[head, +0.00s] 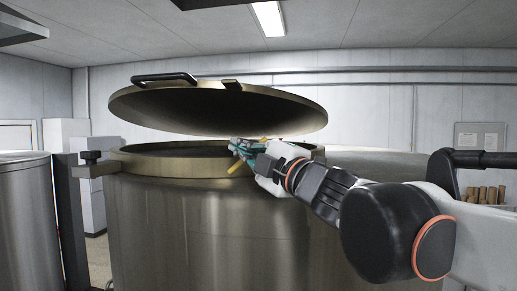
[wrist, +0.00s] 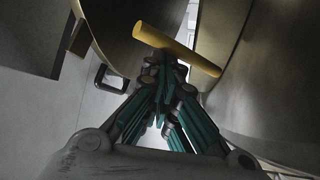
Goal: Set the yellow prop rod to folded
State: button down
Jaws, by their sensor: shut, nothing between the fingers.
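The yellow prop rod (wrist: 178,50) shows in the wrist view just beyond my fingertips, slanting from upper left to lower right. In the head view a small part of the rod (head: 235,167) shows at the vat's rim, beside my gripper (head: 248,150). My gripper also shows in the wrist view (wrist: 163,68), with its fingers together and nothing between them. The tips are close to the rod; I cannot tell whether they touch it. The round lid (head: 215,105) is raised and tilted above the metal vat (head: 200,225).
The lid carries a black handle (head: 164,78) at its front left. A clamp knob (head: 91,157) sticks out at the vat's left rim. Another metal vessel (head: 25,225) stands at far left. A ceiling lamp (head: 269,18) hangs above.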

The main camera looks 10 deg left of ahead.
jog(key=shift+d+f+b, duration=0.7)
jog(key=shift+d+f, duration=0.35)
jog(key=shift+f, duration=0.15)
